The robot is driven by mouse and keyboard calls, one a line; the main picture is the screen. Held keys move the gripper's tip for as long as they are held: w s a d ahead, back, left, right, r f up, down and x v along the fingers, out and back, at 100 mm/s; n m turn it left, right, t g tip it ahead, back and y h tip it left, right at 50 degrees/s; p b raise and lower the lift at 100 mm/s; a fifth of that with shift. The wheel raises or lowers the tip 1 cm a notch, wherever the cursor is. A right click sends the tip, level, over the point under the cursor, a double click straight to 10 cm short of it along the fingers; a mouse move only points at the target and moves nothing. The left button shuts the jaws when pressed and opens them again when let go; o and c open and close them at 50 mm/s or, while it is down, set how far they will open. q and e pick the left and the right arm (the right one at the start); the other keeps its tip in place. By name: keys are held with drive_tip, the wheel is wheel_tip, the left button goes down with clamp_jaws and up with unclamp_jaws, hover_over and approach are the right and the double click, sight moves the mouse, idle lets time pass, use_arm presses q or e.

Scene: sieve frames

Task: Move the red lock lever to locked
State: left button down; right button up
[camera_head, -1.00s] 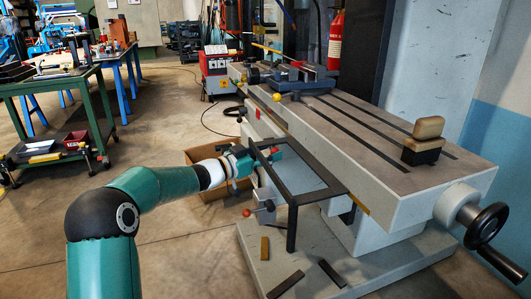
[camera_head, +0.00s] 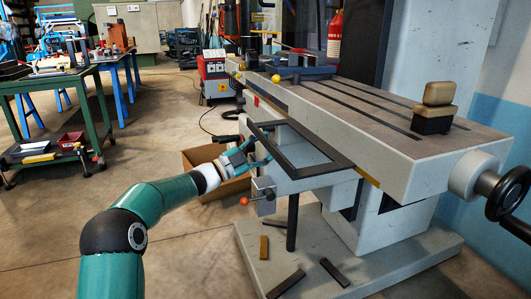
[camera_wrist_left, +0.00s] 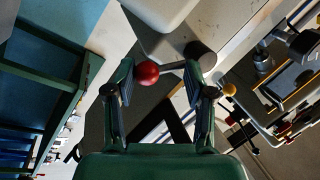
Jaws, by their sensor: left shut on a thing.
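The red lock lever has a red ball end (camera_head: 244,201) on a short rod, on the front of the grey machine below the black frame (camera_head: 318,167). In the left wrist view the red ball (camera_wrist_left: 146,72) is by one fingertip, and its rod runs across towards the other finger and a dark hub (camera_wrist_left: 200,54). Exact contact is hard to see. My right gripper is out of view.
The slotted machine table (camera_head: 385,112) carries a tan-and-black block (camera_head: 436,108). A handwheel (camera_head: 508,195) juts out at the right. An open cardboard box (camera_head: 222,187) stands behind my left forearm. Several loose bars lie on the machine's base (camera_head: 375,262).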

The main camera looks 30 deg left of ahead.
use_arm(q)
drive_tip(key=shift+w+a+f+m+h+b, duration=0.15)
drive_tip(key=shift+a+m+h+b, duration=0.1)
drive_tip(key=shift+m, duration=0.35)
drive_tip(key=shift+w+a+r+m+h+b, duration=0.15)
drive_tip(key=shift+m+h, duration=0.1)
drive_tip(key=shift+m, duration=0.35)
drive_tip(key=shift+f, duration=0.1)
drive_tip(key=shift+c, duration=1.6)
unclamp_jaws()
drive_tip(key=shift+f, duration=0.15)
drive_tip(key=v, duration=1.2)
drive_tip(key=shift+w+f, duration=0.1)
